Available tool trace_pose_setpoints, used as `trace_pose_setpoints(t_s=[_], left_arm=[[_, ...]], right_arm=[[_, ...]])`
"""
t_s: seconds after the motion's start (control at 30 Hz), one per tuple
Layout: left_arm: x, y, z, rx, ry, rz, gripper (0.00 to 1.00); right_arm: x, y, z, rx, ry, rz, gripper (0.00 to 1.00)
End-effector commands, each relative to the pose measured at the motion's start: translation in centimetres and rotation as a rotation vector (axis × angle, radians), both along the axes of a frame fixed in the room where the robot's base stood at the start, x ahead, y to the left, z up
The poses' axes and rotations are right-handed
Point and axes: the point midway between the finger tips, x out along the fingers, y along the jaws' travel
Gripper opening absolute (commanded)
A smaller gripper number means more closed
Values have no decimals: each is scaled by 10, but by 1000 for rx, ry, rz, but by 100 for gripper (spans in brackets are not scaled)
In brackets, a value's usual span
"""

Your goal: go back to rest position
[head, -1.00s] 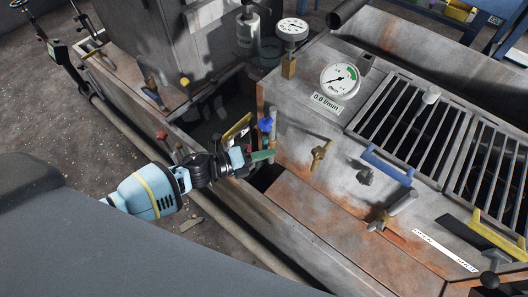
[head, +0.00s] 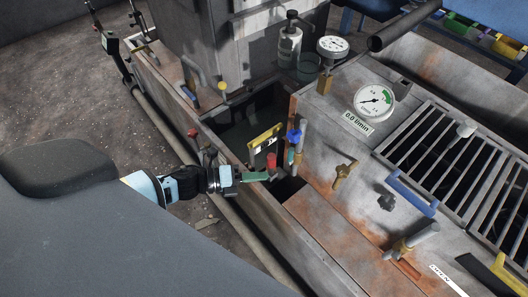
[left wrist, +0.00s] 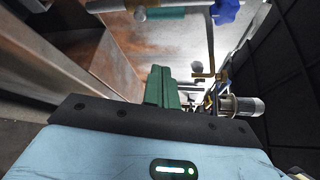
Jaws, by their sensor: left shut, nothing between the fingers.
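My left gripper (head: 258,176) reaches in from the left in the head view, over the near wall of the machine's open trough. Its green fingers are shut and empty. They are to the left of and below a blue valve knob (head: 293,136) on an upright pipe, apart from it in the picture. The left wrist view shows the shut green fingers (left wrist: 161,88) pointing away from the camera, with the blue knob (left wrist: 225,11) at the top. My right gripper is in neither view.
The rusty machine fills the middle and right, with a flow gauge (head: 374,102) reading near zero and a slotted grate (head: 440,150). A red part (head: 271,161) stands close to the fingertips. A long pipe (head: 165,130) runs along the outer side. Bare floor (head: 75,105) lies left.

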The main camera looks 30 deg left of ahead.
Motion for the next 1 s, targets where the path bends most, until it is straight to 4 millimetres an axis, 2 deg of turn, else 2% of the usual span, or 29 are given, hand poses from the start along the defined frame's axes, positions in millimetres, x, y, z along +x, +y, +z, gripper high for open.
trace_pose_setpoints(t_s=[0.27, 0.37, 0.47, 0.6, 0.77, 1.0], left_arm=[[-1, -1, -1, -4, 4, 3, 0], [-9, -6, -6, -44, 46, 31, 0], [-29, -17, -16, -141, 147, 109, 0], [-71, -31, -36, -346, 379, 295, 0], [-127, -35, -59, -582, 665, 543, 0], [-226, -31, -85, -900, 1072, 953, 0]], right_arm=[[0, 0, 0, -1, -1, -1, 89], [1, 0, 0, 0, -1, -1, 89], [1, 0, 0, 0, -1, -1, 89], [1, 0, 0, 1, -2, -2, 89], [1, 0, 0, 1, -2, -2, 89], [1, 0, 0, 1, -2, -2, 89]])
